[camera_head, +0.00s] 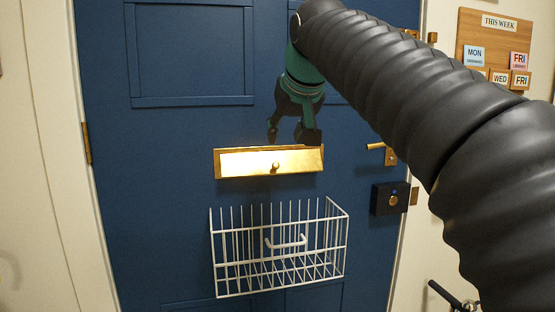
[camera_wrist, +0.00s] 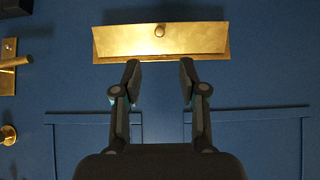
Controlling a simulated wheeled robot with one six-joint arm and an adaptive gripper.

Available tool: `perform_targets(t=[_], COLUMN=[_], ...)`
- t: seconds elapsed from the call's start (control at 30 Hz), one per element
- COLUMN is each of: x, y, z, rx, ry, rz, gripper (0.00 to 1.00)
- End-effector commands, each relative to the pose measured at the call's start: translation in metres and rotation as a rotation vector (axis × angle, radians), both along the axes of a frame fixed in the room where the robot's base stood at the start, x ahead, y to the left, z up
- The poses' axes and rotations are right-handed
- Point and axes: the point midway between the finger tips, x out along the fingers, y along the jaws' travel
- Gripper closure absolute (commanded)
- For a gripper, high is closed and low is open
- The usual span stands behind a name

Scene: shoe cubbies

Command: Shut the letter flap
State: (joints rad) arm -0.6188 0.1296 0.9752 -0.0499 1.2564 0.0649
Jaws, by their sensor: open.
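The letter flap (camera_head: 246,163) is a brass panel with a small round knob, set in a brass frame on a blue door. It also shows in the wrist view (camera_wrist: 190,40), upside down there. Its knob edge looks wider than its other edge, so it appears to stand out from the door, ajar; the exact angle is hard to tell. My gripper (camera_head: 291,136) is just above the flap in the head view, its dark fingers apart and pointing down. In the wrist view my gripper (camera_wrist: 160,68) is open and empty, its fingertips close to the frame's edge; contact is unclear.
A white wire basket (camera_head: 218,270) hangs on the door below the flap. A brass door handle (camera_head: 377,146) and a dark lock box (camera_head: 388,199) are at the right.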

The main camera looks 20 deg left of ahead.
Motion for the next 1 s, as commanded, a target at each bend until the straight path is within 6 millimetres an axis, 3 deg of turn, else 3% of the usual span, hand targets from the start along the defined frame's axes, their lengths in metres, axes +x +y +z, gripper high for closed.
perform_targets(t=[0.5,1.0], x=[0.054,0.063], y=[0.033,0.038], z=[-0.064,-0.073], rx=[-0.002,-0.001], ry=[0.000,-0.002], rz=[0.000,0.000], gripper=[0.58,0.58])
